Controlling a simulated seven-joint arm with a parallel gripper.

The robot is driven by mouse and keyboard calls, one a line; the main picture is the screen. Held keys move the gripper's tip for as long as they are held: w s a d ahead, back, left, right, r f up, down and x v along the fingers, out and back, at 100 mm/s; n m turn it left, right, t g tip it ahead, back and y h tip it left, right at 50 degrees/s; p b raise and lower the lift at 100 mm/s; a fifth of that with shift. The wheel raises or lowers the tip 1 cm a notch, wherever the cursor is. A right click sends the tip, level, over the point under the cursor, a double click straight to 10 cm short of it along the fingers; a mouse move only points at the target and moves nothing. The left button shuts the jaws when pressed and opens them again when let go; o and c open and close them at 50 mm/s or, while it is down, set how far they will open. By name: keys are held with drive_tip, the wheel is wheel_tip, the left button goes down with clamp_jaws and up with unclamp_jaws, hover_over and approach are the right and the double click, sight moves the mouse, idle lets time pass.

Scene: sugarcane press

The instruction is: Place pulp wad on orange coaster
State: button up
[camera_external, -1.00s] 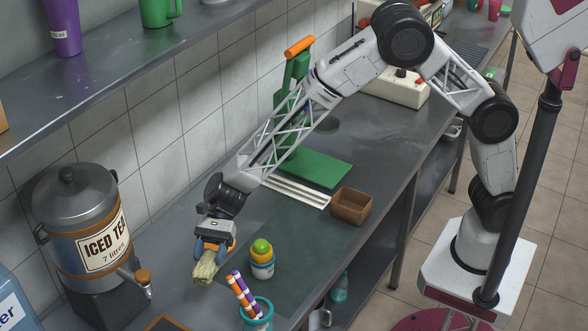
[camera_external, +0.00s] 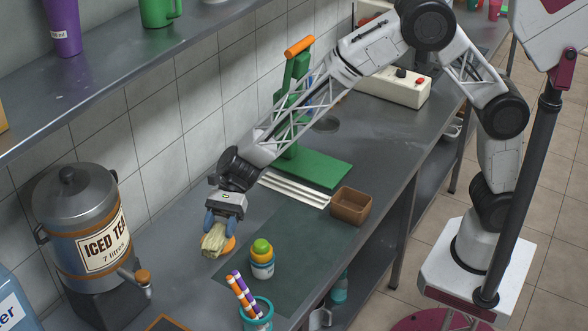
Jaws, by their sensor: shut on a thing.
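The pulp wad (camera_external: 213,241) is a pale yellow-green fibrous bundle. My gripper (camera_external: 220,226) has blue fingertips, points downward and is shut on the wad.
A white-and-blue jar (camera_external: 262,264) with a green-yellow top stands right of the coaster. A teal cup (camera_external: 257,316) holds striped sticks in front. The iced tea dispenser (camera_external: 84,235) is at left. A brown box (camera_external: 351,205) and green press (camera_external: 312,168) stand farther back.

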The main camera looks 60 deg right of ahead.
drive_tip(key=s+d+m+t, duration=0.1)
drive_tip(key=d, duration=0.9)
drive_tip(key=s+d+m+t, duration=0.1)
drive_tip(key=s+d+t, duration=0.1)
drive_tip(key=d, duration=0.8)
drive_tip(key=shift+s+d+f+m+y, duration=0.15)
drive_tip(key=shift+s+m+y, duration=0.15)
drive_tip(key=shift+m, duration=0.1)
drive_tip(key=shift+f, duration=4.35)
drive_tip(key=shift+w, duration=0.1)
drive_tip(key=w+a, duration=0.3)
drive_tip(key=w, duration=0.1)
drive_tip(key=w+a+f, duration=0.1)
drive_tip(key=w+a, duration=0.2)
drive_tip(key=w, duration=0.1)
drive_tip(key=w+a, duration=0.3)
drive_tip(key=w, duration=0.2)
drive_tip(key=shift+w+f, duration=0.1)
drive_tip(key=shift+f, duration=0.15)
drive_tip(key=shift+f, duration=1.75)
